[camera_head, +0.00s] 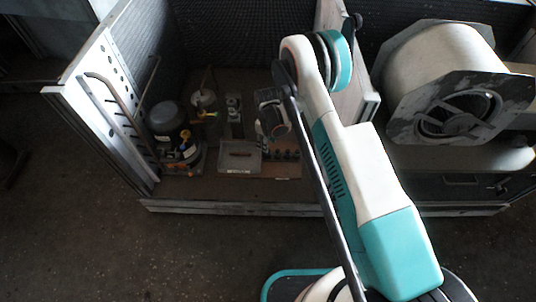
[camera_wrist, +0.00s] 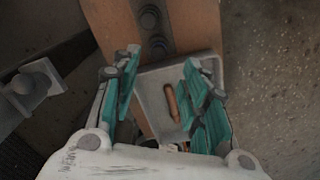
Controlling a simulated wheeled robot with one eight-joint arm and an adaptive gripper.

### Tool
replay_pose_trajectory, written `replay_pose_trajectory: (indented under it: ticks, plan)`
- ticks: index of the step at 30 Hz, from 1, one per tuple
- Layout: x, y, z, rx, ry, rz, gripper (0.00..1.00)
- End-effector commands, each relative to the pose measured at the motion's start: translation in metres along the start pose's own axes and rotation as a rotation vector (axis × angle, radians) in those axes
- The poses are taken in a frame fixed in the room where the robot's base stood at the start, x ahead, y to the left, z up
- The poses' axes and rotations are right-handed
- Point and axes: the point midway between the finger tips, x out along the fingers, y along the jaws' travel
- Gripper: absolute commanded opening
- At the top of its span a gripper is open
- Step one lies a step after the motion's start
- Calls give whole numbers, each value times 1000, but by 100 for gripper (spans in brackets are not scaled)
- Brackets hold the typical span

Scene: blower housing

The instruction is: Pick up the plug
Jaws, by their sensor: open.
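My gripper (camera_wrist: 161,66) is open, its two teal-padded fingers spread apart with nothing held between them. In the wrist view, dark round pieces (camera_wrist: 153,20) sit in a row on a dark strip along a brown board, beyond the fingertips. In the head view several dark round pieces (camera_head: 287,154) stand on that board, below my gripper (camera_head: 273,122). I cannot tell which piece, if any, is the plug.
A dark cylindrical motor (camera_head: 167,118) and other parts stand farther left, near a white perforated side panel (camera_head: 105,105). A large white drum (camera_head: 440,62) is on the right.

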Motion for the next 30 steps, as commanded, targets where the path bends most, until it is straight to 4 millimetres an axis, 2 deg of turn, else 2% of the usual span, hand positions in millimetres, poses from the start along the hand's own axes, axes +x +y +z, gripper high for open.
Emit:
replay_pose_trajectory:
  ticks: [5,15,22,23,27,30]
  plan:
    - [10,1,1,1,0,0,41]
    - [53,3,5,1,0,0,41]
    - [53,3,5,0,0,0,41]
    - [53,3,5,0,0,0,36]
    - [53,3,5,0,0,0,6]
    - [52,3,5,0,0,0,3]
